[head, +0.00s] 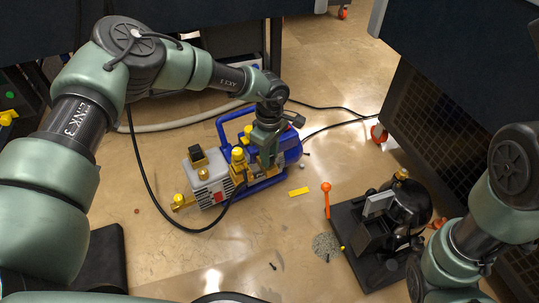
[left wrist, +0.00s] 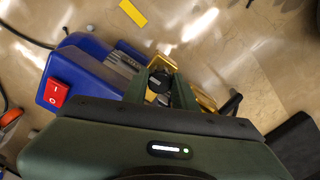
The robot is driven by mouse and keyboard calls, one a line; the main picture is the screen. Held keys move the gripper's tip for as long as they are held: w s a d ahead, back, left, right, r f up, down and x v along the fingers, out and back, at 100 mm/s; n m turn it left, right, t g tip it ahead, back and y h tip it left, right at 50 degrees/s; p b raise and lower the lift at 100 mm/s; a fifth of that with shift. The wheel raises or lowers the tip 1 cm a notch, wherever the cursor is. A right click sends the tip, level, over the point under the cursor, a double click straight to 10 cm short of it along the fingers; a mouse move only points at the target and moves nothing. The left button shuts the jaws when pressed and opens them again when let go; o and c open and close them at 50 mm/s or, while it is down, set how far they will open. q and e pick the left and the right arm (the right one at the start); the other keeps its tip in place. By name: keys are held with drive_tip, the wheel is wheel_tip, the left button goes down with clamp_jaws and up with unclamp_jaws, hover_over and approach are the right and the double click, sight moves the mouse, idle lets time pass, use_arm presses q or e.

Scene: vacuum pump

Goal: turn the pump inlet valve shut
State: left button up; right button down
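The vacuum pump stands on the floor in the head view, with a grey body (head: 208,180), a blue motor and frame (head: 290,148) and yellow fittings (head: 238,158). My left gripper (head: 266,158) points down over the middle of the pump. In the left wrist view, a small dark round knob (left wrist: 160,85) lies between the fingers of my left gripper (left wrist: 164,82). I cannot tell whether the fingers touch it. The gripper hides much of the pump's fittings, so the valve's position is unclear. My right arm is at the lower right, its gripper out of view.
A yellow block (head: 299,192) lies right of the pump. A black cable loops past the pump. The red switch (left wrist: 56,92) is on the motor.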

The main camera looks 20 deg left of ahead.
use_arm(q)
clamp_jaws()
